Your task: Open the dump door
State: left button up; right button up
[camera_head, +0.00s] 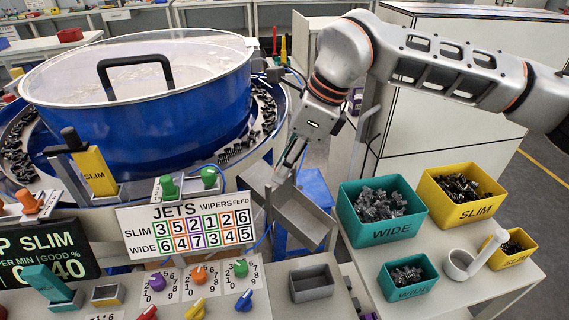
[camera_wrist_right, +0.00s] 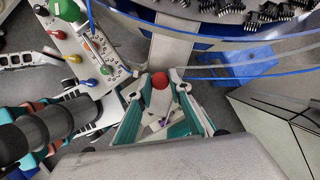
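The dump door is hard to single out. A grey metal chute (camera_head: 302,217) hangs tilted beside the blue bowl feeder, and my right gripper (camera_head: 296,158) is at its upper edge. In the right wrist view, a red ball knob (camera_wrist_right: 160,80) sits between the teal-padded fingertips of my right gripper (camera_wrist_right: 160,87). The fingers look spread, with a small gap on each side of the knob. What the knob is fixed to is mostly hidden below it. My left gripper is not in view.
The blue bowl (camera_head: 150,115) has a clear lid with a black handle. A JETS sign (camera_head: 187,229) and coloured dials stand left of the chute. Teal WIDE bins (camera_head: 386,233) and yellow SLIM bins (camera_head: 470,212) sit at right. A small grey tray (camera_head: 312,282) is in front.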

grip_shut()
notch_tip(320, 180, up, 5)
jog(key=p, duration=0.2)
jog(key=shift+p, duration=0.3)
jog(key=shift+f, duration=0.1)
jog(key=shift+o, duration=2.3)
grip_release()
jog(key=w+v, duration=0.1)
jog(key=v, duration=1.1)
jog(key=shift+s, duration=0.45)
